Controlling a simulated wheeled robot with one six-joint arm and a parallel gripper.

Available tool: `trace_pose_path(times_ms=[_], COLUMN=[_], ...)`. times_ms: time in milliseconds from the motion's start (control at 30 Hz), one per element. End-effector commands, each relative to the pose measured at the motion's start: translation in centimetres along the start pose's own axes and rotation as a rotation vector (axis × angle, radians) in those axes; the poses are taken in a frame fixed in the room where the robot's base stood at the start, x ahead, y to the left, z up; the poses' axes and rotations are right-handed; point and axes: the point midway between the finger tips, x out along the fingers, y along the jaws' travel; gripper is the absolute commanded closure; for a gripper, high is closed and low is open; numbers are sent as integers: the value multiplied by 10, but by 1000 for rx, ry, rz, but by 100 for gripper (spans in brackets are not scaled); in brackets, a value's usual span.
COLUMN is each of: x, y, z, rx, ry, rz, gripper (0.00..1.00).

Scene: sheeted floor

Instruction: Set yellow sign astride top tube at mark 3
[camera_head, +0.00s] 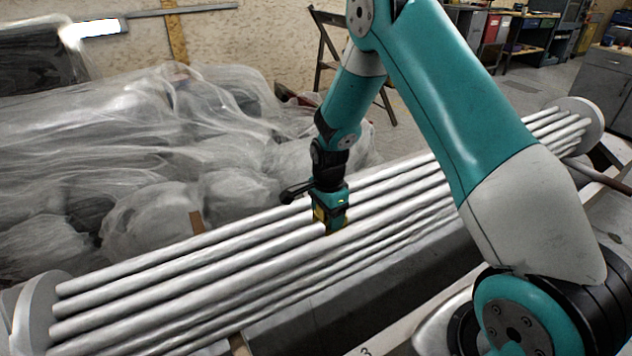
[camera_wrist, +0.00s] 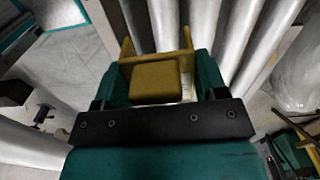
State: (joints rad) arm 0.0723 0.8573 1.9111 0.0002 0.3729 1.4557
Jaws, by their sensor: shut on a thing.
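My gripper (camera_head: 331,218) is shut on the yellow sign (camera_wrist: 156,82). In the wrist view the sign sits between my teal fingers, with two yellow prongs pointing away from me toward the tubes. In the head view only a small yellow patch of the sign (camera_head: 318,214) shows; my gripper hides the rest. The gripper points down over the middle of a bundle of several long grey tubes (camera_head: 180,264). I cannot tell whether the sign touches a tube. A dark 3 mark (camera_head: 366,351) is on the pale beam at the bottom edge.
Round end plates (camera_head: 38,310) stand at both ends of the bundle, the other plate (camera_head: 583,118) being far right. Plastic-wrapped goods (camera_head: 150,150) fill the left behind the tubes. A grey cabinet (camera_head: 604,85) is at the far right.

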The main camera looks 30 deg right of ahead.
Motion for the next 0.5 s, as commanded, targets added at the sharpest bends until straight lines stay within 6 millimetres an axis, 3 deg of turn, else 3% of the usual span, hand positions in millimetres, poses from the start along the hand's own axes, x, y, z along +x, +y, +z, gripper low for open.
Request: trace_pose_path(times_ms=[500], x=[-3], y=[-3], z=[6], rx=[44], ry=[0], rz=[1], gripper=[61])
